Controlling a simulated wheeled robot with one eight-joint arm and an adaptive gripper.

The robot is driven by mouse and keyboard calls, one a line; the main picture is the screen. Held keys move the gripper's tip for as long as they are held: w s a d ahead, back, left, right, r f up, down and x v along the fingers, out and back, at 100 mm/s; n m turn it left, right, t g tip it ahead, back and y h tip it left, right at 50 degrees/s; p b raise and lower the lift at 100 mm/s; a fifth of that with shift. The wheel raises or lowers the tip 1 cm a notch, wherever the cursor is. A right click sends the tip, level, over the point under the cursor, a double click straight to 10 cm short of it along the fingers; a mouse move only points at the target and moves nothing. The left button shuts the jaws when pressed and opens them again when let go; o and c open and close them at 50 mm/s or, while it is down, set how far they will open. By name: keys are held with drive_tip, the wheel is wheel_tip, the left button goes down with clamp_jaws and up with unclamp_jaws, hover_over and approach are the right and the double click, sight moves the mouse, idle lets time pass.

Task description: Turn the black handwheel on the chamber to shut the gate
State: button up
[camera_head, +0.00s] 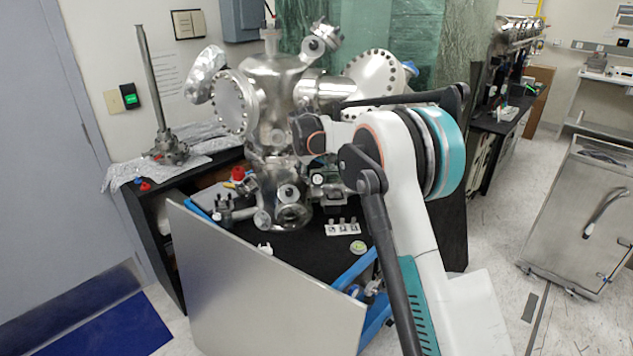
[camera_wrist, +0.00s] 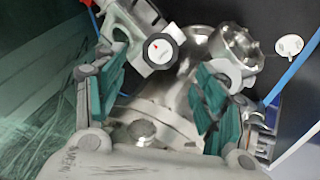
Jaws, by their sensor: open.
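The steel vacuum chamber (camera_head: 275,85) stands on a black bench, with round flanges and ports. A small round part with a black rim, white face and red mark (camera_wrist: 160,48) shows at the upper middle of the wrist view, on a pale fitting; I cannot tell whether it is the handwheel or a gauge. A similar black-rimmed part (camera_head: 318,179) shows low on the chamber's right side. My gripper (camera_wrist: 158,95) is open, its teal-padded fingers spread on both sides of a steel flange (camera_wrist: 165,112). The black-rimmed part lies beyond the fingertips. My arm hides part of the chamber's right side.
A bare metal panel (camera_head: 265,295) leans in front of the bench. Small parts and a white plate (camera_head: 342,228) lie on the bench top. A steel post (camera_head: 155,90) stands at the left. A metal cabinet (camera_head: 585,215) stands at the right, with open floor before it.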

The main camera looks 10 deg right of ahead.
sight(317, 179)
drive_tip(key=b+x, duration=0.1)
drive_tip(key=x, duration=0.7)
drive_tip(key=shift+w+f+b, duration=0.15)
drive_tip(key=shift+f+b, duration=0.1)
drive_tip(key=shift+b, duration=0.05)
drive_tip(key=shift+c, duration=0.5)
drive_tip(key=c, duration=1)
